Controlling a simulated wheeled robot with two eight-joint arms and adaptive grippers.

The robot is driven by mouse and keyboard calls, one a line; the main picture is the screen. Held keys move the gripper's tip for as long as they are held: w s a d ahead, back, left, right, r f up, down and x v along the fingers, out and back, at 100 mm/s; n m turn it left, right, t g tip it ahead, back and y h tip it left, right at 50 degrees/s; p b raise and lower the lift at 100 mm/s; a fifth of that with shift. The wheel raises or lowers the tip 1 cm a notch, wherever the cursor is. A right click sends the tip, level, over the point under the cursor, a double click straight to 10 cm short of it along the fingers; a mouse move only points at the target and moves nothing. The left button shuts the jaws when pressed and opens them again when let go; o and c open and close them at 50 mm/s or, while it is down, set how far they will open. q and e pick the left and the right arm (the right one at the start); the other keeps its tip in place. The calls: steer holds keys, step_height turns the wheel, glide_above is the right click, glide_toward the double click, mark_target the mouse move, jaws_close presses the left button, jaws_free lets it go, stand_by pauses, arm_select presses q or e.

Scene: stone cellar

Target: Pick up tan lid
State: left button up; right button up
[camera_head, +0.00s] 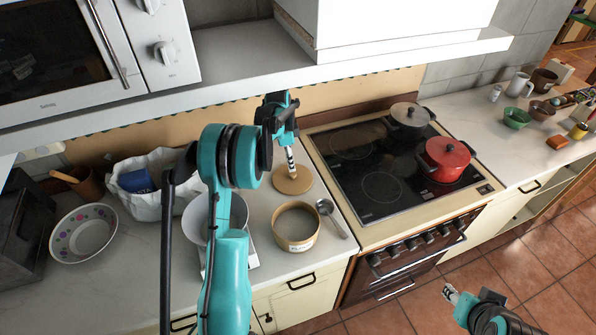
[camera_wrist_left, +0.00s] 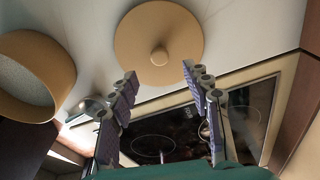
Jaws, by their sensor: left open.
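The tan lid (camera_head: 297,184) is a flat round disc lying on the white counter, left of the stove. In the left wrist view the lid (camera_wrist_left: 140,35) shows whole, with a round knob at its middle. My left gripper (camera_head: 291,165) is over the lid in the head view, pointing down and partly covering it. In the left wrist view my left gripper (camera_wrist_left: 158,74) is open, its two fingers apart with nothing between them. The lid lies beyond the fingertips. My right gripper (camera_head: 450,293) is over the floor at the lower right; its jaws are too small to read.
An open tan canister (camera_head: 297,226) stands close to the lid, with a spoon (camera_head: 331,216) beside it. A grey pot (camera_head: 408,120) and a red pot (camera_head: 444,160) stand on the stove (camera_head: 370,213). A white shelf (camera_head: 240,70) overhangs the counter behind.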

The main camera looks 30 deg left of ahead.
mark_target(292, 173)
arm_select(q)
steer(key=f, duration=0.2)
steer(key=f+b, duration=0.1)
steer(key=f, duration=0.4)
steer(key=shift+w+d+f, duration=0.25)
steer(key=shift+d+f, duration=0.05)
steer(key=shift+r, duration=0.1)
steer(key=c, duration=1)
